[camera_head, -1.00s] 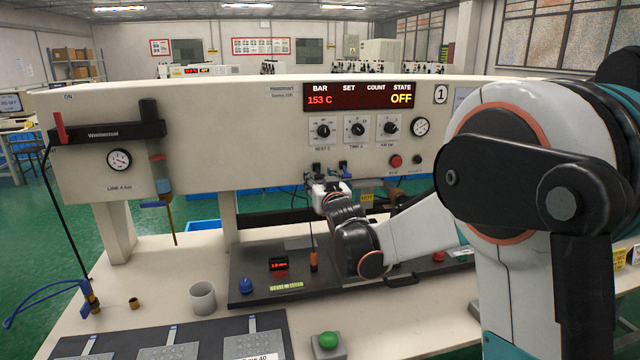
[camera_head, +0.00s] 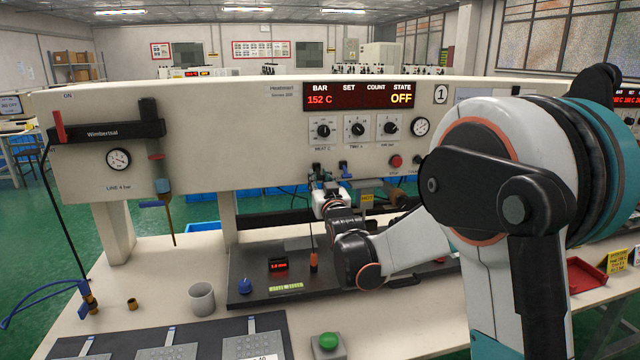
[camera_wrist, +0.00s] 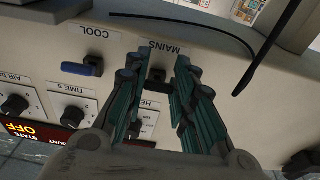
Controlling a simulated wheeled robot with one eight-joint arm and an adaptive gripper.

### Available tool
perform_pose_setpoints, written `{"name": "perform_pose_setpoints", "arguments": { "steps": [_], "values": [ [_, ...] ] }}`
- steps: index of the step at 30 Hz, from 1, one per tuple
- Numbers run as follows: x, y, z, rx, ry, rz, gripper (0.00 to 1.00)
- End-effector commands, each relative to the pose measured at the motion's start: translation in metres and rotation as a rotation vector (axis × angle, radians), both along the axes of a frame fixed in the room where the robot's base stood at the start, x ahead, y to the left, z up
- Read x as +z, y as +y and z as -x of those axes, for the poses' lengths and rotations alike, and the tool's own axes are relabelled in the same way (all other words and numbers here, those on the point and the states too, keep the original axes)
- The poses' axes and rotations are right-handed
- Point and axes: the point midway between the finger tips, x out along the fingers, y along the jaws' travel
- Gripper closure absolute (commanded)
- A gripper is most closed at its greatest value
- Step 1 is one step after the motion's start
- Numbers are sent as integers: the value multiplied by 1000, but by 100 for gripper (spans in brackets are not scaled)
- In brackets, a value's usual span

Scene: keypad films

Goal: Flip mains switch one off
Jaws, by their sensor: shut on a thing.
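The mains switch is a small black switch on the underside edge of the white panel of station 1 (camera_head: 440,94). In the head view the mains switch (camera_head: 317,167) sits just above my gripper (camera_head: 322,185). In the wrist view, which is upside down, the MAINS label (camera_wrist: 163,46) shows above the fingertips (camera_wrist: 165,66), and the dark switch (camera_wrist: 154,76) lies between the two teal-sided fingers. My gripper is shut on it; the fingers partly hide the switch. The state display (camera_head: 362,95) reads OFF and 152 C.
The blue COOL switch (camera_wrist: 82,69) sits close beside MAINS. A black cable (camera_wrist: 225,40) curves near the fingers. Knobs (camera_head: 357,129) and a red button (camera_head: 396,161) are on the panel. Below are a dark plate (camera_head: 250,262), a grey cup (camera_head: 202,298) and a green button (camera_head: 327,342).

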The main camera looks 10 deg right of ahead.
Motion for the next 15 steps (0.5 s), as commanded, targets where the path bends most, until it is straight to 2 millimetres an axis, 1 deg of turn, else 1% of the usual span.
{"name": "perform_pose_setpoints", "arguments": {
  "steps": [1, 4, 13, 14, 15],
  "values": [
    [-4, 0, -1, 0, -28, 0, 100],
    [-4, 0, -2, -1, -59, 1, 100],
    [-3, 0, -1, -1, -64, 1, 100],
    [-3, 0, -1, -1, -64, 1, 70],
    [-3, 0, -1, -1, -64, 1, 61]
  ]
}}
